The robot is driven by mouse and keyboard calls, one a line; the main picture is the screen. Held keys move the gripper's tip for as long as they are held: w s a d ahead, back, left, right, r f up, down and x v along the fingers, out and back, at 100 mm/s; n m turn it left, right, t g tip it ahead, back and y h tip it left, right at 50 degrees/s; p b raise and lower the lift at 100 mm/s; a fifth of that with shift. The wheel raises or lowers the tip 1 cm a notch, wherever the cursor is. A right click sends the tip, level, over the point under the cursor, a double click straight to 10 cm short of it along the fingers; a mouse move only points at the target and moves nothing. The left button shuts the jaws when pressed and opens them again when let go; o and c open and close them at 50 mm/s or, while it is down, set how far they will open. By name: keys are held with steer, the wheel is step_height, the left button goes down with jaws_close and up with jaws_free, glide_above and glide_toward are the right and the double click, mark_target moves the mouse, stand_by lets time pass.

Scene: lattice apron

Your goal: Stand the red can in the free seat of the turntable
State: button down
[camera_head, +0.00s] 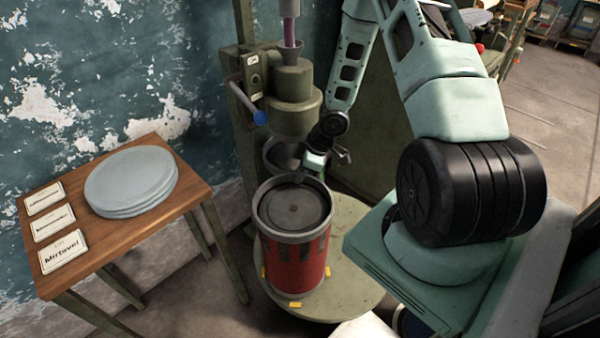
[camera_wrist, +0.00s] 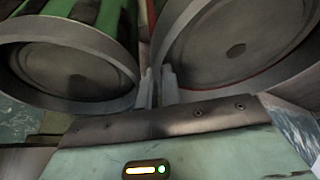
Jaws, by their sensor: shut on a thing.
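The red can (camera_head: 297,262) is upright over the front of the round green turntable (camera_head: 350,285), between small yellow marks. It looks set down within them, though a slight gap under it cannot be ruled out. My gripper (camera_head: 313,170) is at its far rim. In the wrist view, my gripper (camera_wrist: 158,88) is shut on the rim of the red can (camera_wrist: 235,45), whose grey lid fills the right side. A green can (camera_wrist: 65,65) with a grey rim is close on the left. The fingertips inside the can are partly hidden.
A press-like green machine (camera_head: 292,85) rises behind the turntable, with a grey-rimmed can (camera_head: 283,153) under its head. A wooden table (camera_head: 155,212) with stacked grey plates (camera_head: 132,180) and label cards (camera_head: 62,252) is at the left. My arm covers the right.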

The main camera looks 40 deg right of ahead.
steer(key=shift+f+b, duration=0.85)
steer(key=shift+f, duration=0.5)
stand_by(1.1)
steer(key=c, duration=1.5)
jaws_free()
steer(key=p+v, duration=1.1)
steer(key=v, duration=0.6)
steer(key=shift+r, duration=0.2)
steer(key=shift+s, duration=0.1)
